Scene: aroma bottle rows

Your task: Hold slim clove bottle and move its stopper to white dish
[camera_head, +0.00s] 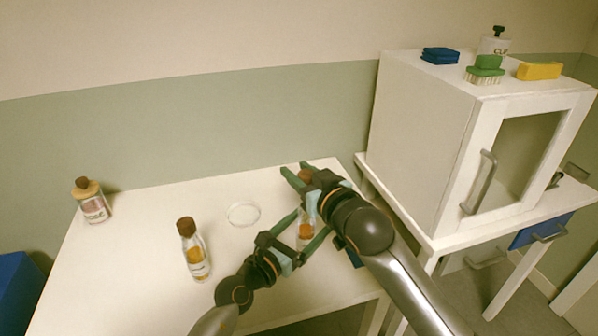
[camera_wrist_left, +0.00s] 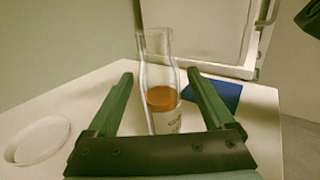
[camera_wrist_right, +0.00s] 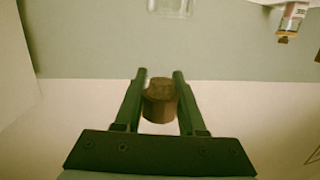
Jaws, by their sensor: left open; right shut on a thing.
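The slim clear bottle (camera_head: 306,230) stands upright on the white table with orange-brown contents, and its top is open in the left wrist view (camera_wrist_left: 158,65). Its label is only partly visible. My left gripper (camera_head: 313,222) is open, with its fingers on either side of this bottle. My right gripper (camera_head: 296,168) is shut on a brown stopper (camera_wrist_right: 160,102), held above and behind the bottle. The stopper also shows in the head view (camera_head: 305,176). The white dish (camera_head: 243,226) lies empty on the table, left of the bottle; its rim shows in the left wrist view (camera_wrist_left: 62,128).
Another stoppered bottle (camera_head: 196,256) stands in front of the dish, on its left. A squat stoppered jar (camera_head: 93,207) is at the table's far left. A blue flat thing (camera_wrist_left: 214,94) lies beyond the open bottle. A white cabinet (camera_head: 425,140) rises at right.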

